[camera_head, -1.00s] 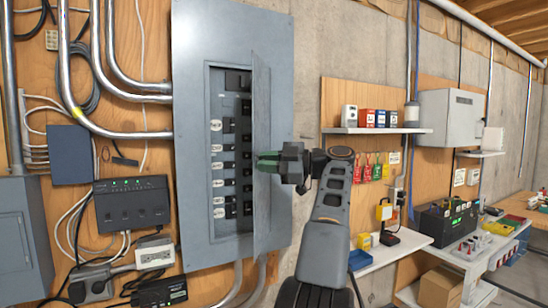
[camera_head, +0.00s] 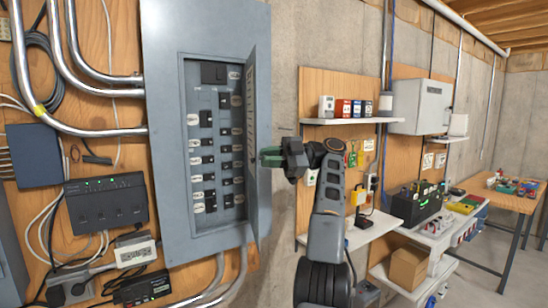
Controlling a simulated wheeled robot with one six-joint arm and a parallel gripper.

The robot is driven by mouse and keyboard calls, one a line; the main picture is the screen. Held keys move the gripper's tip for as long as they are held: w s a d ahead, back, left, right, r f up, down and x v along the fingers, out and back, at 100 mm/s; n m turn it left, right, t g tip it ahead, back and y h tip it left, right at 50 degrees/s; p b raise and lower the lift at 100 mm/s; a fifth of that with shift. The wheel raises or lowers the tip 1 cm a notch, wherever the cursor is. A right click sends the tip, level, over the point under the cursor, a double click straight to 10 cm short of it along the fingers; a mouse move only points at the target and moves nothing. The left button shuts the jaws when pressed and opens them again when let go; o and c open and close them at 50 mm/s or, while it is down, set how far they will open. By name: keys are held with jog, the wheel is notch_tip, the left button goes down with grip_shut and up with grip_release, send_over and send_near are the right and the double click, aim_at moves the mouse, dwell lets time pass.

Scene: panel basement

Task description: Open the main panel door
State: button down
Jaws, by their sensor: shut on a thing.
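The grey main panel (camera_head: 165,120) is mounted on the wall at the left of the head view. Its narrow door (camera_head: 251,150) stands open at the right side of the opening, seen nearly edge-on. The breaker rows (camera_head: 215,150) inside are exposed, with white labels. My gripper (camera_head: 268,157), with green fingertips, is at the door's edge at about mid-height and shut on it. The exact contact is partly hidden by the fingers.
Conduits (camera_head: 95,130) and a black box with green lights (camera_head: 107,202) are left of the panel. A cardboard box (camera_head: 409,267) sits low at right.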

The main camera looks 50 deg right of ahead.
jog(key=shift+r, duration=0.2)
dwell(0.4)
jog(key=c, duration=1.2)
grip_release()
jog(key=shift+f, duration=0.1)
jog(key=shift+o, duration=0.5)
jog(key=shift+f, duration=0.1)
